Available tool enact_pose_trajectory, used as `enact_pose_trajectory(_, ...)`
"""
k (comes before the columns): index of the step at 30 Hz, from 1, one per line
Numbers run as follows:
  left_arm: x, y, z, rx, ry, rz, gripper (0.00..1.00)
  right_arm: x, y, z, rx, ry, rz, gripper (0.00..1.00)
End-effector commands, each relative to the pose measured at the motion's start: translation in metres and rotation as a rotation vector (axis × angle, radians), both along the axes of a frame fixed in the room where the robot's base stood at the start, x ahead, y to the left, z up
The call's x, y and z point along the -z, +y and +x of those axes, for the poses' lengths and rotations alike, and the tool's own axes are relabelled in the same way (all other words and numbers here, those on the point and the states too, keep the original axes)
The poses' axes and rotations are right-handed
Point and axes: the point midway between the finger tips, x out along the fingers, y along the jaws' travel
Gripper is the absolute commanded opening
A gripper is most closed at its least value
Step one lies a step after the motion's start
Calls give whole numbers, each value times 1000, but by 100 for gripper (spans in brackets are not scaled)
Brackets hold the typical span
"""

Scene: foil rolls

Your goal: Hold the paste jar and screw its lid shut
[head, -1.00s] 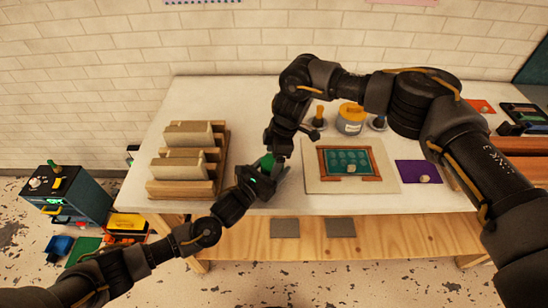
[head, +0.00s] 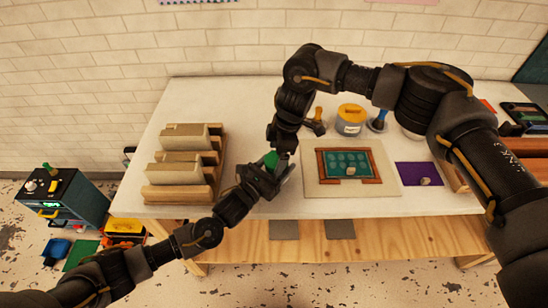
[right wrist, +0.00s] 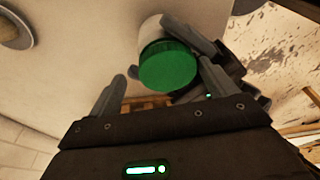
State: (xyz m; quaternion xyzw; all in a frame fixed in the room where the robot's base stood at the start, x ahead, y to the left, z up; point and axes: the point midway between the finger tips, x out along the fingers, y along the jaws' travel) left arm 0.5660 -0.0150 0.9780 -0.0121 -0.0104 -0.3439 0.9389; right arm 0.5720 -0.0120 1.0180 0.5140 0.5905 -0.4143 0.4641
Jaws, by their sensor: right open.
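The paste jar (right wrist: 150,30) has a pale white body and a green lid (right wrist: 168,66) on its end, seen close up in the right wrist view. In the head view the green lid (head: 271,160) shows as a small patch between my two grippers. My left gripper (head: 270,172) is at the jar over the table's front edge, one grey finger along the jar's side in the right wrist view; it appears shut on the body. My right gripper (head: 279,152) is open, its fingertips (right wrist: 162,72) to either side of the lid. Most of the jar is hidden in the head view.
A wooden rack (head: 183,193) stands at the table's left. A board with a green panel (head: 325,185) lies right of the grippers. A purple mat (head: 412,181) lies farther right. A yellow-lidded tub (head: 350,127) stands behind. The white table (head: 250,100) is clear at the back left.

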Motion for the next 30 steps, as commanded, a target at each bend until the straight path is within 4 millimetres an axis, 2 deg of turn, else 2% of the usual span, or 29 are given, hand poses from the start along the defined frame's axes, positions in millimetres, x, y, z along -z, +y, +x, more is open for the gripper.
enact_pose_trajectory(1,6,12,8,-30,6,20,0,-10,-3,-3,-7,10,-5,100)
enact_pose_trajectory(9,9,12,6,-27,12,27,0,-46,-4,1,-1,-2,8,100)
enact_pose_trajectory(15,10,11,5,-23,13,29,0,-55,-6,2,3,-6,13,100)
enact_pose_trajectory(22,10,10,4,-22,13,30,0,-56,-5,2,3,-7,13,100)
enact_pose_trajectory(23,10,10,4,-22,14,31,62,-56,-5,2,2,-7,13,100)
enact_pose_trajectory(28,10,11,4,-22,14,31,84,-56,-5,2,2,-8,14,100)
enact_pose_trajectory(30,10,10,4,-22,14,31,86,-56,-5,2,3,-8,14,100)
